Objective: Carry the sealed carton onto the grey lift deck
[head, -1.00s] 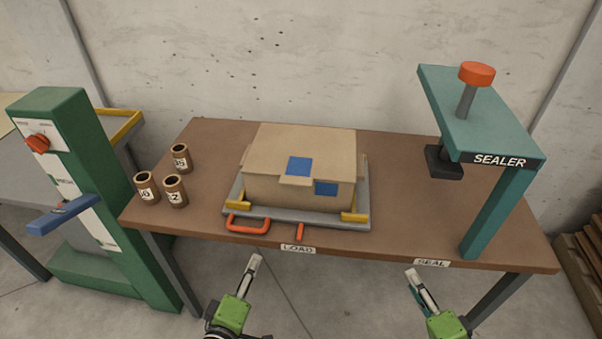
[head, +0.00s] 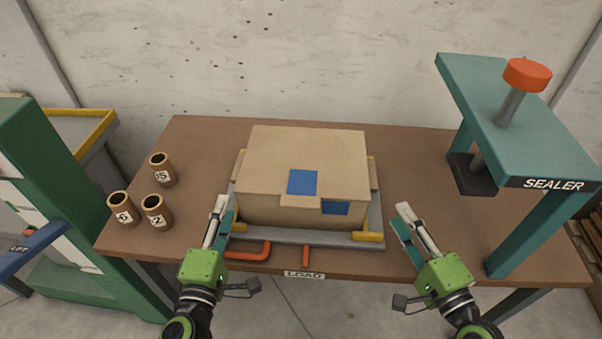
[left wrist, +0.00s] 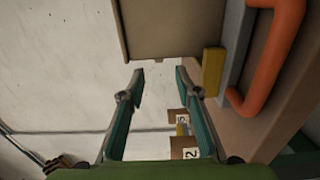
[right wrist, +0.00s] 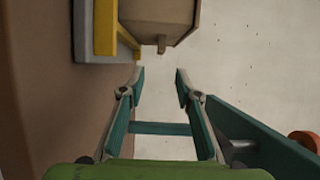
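The carton (head: 265,170) is a tan box with blue patches on its front, resting on a grey tray with yellow corner stops (head: 290,236) on the table. In the left wrist view the carton (left wrist: 170,25) is above the fingers, and in the right wrist view the carton (right wrist: 165,20) is also above them. My left gripper (head: 222,222) is open and empty at the carton's front left corner. My right gripper (head: 403,228) is open and empty, right of the tray and apart from it. The grey lift deck (head: 75,138) is partly visible at the left, with yellow edging.
A teal sealer press (head: 515,140) stands at the table's right. Several brown labelled cores (head: 154,210) stand at the table's left. A green control post (head: 35,165) stands before the deck. An orange handle (head: 248,252) sticks out at the tray's front. The table (head: 415,165) between tray and sealer is clear.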

